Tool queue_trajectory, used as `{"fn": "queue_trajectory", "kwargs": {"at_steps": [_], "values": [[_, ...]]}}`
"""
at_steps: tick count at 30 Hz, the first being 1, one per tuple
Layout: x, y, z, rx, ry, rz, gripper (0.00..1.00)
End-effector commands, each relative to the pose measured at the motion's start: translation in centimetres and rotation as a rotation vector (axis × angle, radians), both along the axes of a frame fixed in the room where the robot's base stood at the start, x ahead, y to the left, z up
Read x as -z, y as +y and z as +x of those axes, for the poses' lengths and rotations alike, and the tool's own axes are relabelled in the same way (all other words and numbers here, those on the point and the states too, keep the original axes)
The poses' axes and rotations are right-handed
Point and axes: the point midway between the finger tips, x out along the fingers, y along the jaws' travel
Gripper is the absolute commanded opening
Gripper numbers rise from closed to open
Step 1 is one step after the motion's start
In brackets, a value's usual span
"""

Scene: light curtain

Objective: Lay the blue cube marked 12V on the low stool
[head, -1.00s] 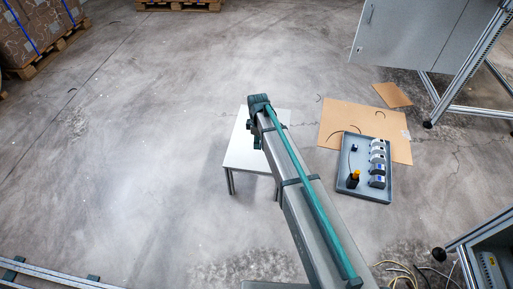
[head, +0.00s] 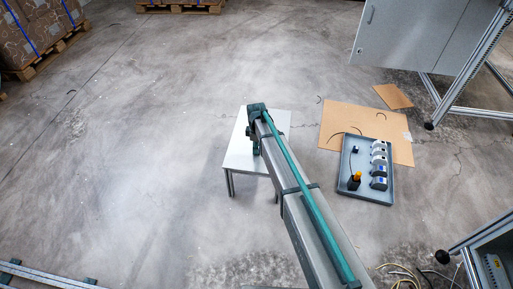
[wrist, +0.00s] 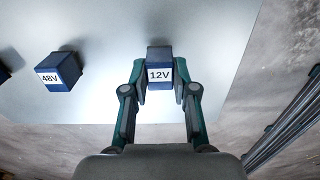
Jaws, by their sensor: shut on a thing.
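The blue cube marked 12V (wrist: 159,54) is between the fingers of my gripper (wrist: 160,80), which is shut on it. Its white 12V label faces the wrist camera. Below it in the wrist view is a pale flat top (wrist: 105,40); I cannot tell whether the cube touches it. A low white stool (head: 239,155) stands under my arm's end in the head view, partly covered by the arm. My gripper and the cube are hidden by the arm there.
A blue cube marked 48V (wrist: 60,72) stands on the pale top to the left, and a dark object (wrist: 4,73) is cut off at the edge. A grey tray (head: 371,195) with several devices lies on cardboard (head: 340,113) right of the stool. Floor left of the stool is clear.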

Motion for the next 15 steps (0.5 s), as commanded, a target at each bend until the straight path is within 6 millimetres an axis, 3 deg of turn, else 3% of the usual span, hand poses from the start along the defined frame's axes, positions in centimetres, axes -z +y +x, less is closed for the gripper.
{"fn": "queue_trajectory", "kwargs": {"at_steps": [3, 4, 8, 15], "values": [[0.29, 0.00, 0.01, 0.000, 0.000, 0.000, 0.00], [0.24, 0.00, 0.01, 0.000, 0.000, 0.000, 0.32], [0.24, 0.00, 0.00, 0.000, 0.000, 0.000, 0.52], [0.22, 0.00, 0.01, 0.000, 0.000, 0.000, 0.52]]}}
